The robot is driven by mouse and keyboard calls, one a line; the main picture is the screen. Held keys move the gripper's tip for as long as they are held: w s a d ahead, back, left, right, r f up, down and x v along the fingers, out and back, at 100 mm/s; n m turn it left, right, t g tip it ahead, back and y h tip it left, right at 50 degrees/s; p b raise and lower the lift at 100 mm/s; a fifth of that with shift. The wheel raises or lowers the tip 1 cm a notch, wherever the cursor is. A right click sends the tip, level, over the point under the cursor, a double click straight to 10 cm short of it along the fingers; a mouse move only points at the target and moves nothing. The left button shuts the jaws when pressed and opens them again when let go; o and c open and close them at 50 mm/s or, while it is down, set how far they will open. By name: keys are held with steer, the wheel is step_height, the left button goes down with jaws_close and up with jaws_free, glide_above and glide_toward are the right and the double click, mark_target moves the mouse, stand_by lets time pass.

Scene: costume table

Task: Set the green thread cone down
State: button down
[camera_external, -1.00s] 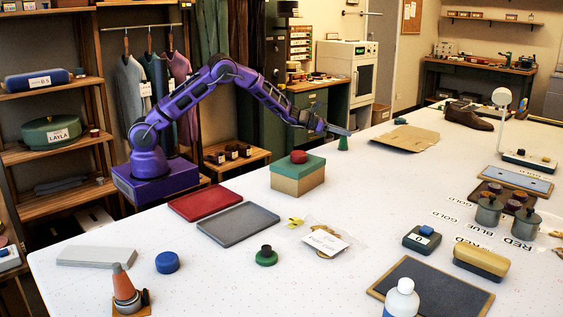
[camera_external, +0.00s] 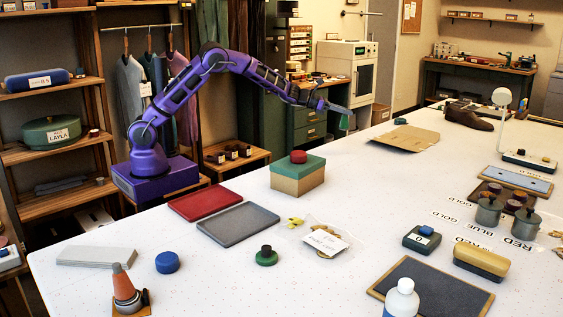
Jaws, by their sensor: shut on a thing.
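My gripper (camera_external: 343,110) is shut on the green thread cone (camera_external: 345,122) and holds it in the air, beyond the green-lidded box. The cone is small in this view and partly covered by the fingers, and it looks slightly tilted. It appears clear of the white table (camera_external: 350,195); the exact height above it is hard to tell.
A tan box with a green lid (camera_external: 298,173) and red knob stands nearer on the table. A brown cardboard sheet (camera_external: 406,138) lies to the right of my gripper. Red (camera_external: 205,202) and grey (camera_external: 238,223) trays lie at left. Bare table lies between box and cardboard.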

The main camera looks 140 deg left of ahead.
steer(key=w+d+m+t+h+b, duration=0.25)
steer(key=d+m+h, duration=0.25)
steer(key=d, duration=0.5)
steer(key=w+d+m+t+h+b, duration=0.25)
steer(key=d+m+h, duration=0.2)
steer(key=d, duration=0.55)
steer(key=shift+n+g+h, duration=0.25)
steer(key=shift+g+h, duration=0.15)
steer(key=shift+h, duration=0.05)
steer(key=f, duration=0.5)
steer(key=w+f+b, duration=0.1)
steer(key=f, duration=0.2)
steer(key=shift+f, duration=0.25)
steer(key=shift+f+b, duration=0.2)
steer(key=shift+b, duration=0.1)
steer(key=c, duration=0.8)
jaws_free()
steer(key=shift+r, duration=0.1)
